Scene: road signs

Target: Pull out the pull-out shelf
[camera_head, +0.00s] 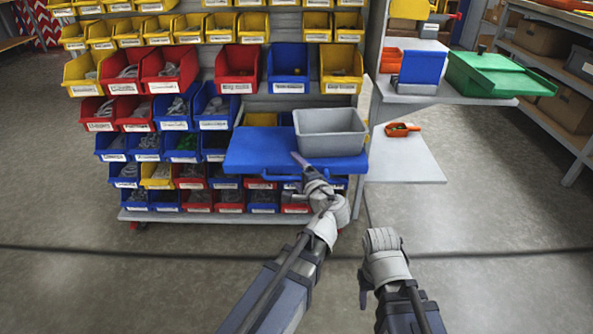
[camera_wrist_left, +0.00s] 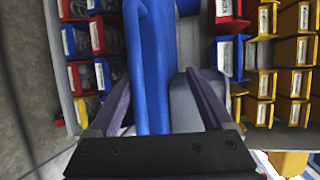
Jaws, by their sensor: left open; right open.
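The blue pull-out shelf (camera_head: 255,150) juts from the front of the bin rack, with a blue bar handle (camera_head: 262,178) along its front edge. A grey bin (camera_head: 331,145) stands on its right part. My left gripper (camera_head: 297,173) is open at the shelf's front edge, by the handle. In the left wrist view, the blue shelf (camera_wrist_left: 150,60) and part of the grey bin (camera_wrist_left: 183,108) show between the spread fingers of my left gripper (camera_wrist_left: 163,95). I cannot tell whether they touch the handle. My right gripper (camera_head: 380,262) is away from the shelf, over the floor; its fingers are mostly hidden.
The rack holds rows of yellow, red and blue bins (camera_head: 184,106) above and below the shelf. The floor (camera_head: 120,275) in front is clear.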

